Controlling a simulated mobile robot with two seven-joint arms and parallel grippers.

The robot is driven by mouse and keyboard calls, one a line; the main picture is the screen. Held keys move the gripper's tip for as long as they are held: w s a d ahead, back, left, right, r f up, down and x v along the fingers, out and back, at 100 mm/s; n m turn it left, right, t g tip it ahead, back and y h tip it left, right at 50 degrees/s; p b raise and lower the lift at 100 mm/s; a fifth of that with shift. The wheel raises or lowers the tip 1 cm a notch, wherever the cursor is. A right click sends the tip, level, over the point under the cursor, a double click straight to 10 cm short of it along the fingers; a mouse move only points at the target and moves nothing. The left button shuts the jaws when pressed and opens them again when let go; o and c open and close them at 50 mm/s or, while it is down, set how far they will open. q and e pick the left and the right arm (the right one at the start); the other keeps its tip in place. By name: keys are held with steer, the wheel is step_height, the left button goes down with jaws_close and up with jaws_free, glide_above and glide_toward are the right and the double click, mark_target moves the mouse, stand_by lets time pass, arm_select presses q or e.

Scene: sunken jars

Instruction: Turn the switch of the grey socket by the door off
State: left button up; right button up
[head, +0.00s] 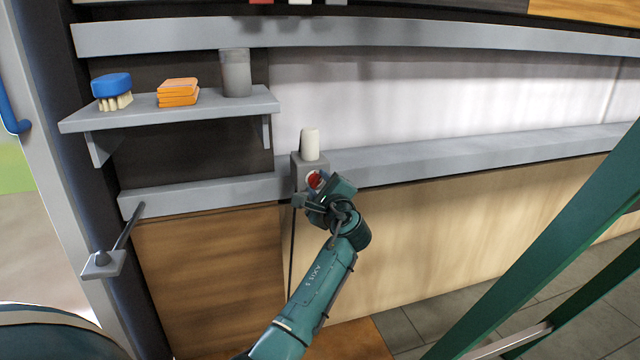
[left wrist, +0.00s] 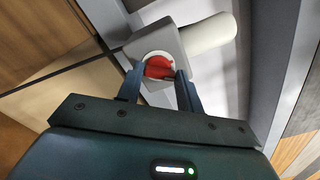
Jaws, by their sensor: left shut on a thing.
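The grey socket (head: 297,172) is fixed at the wall ledge, right of the shelf, and a white cylindrical piece (head: 310,143) sticks out of its top. A round red switch (head: 314,179) in a pale ring is on its front. In the left wrist view the socket (left wrist: 134,47), the red switch (left wrist: 158,67) and the white piece (left wrist: 210,33) show close up. My left gripper (head: 318,190) is at the socket's front, its two fingers (left wrist: 160,78) on either side of the red switch, shut on it. My right gripper is not in view.
A grey shelf (head: 150,114) holds a blue brush (head: 112,88), an orange stack (head: 178,92) and a grey cup (head: 236,74). A door frame with a blue handle (head: 12,118) is at the left. A dark cable (head: 291,245) hangs below the socket.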

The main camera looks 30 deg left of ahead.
arm_select(q)
steer(key=n, duration=0.3)
steer(key=shift+n+b, duration=0.3)
steer(key=shift+n, duration=0.1)
steer(key=shift+n+b, duration=0.55)
steer(key=shift+n, duration=1.15)
steer(key=o, duration=1)
steer(key=shift+s, duration=0.1)
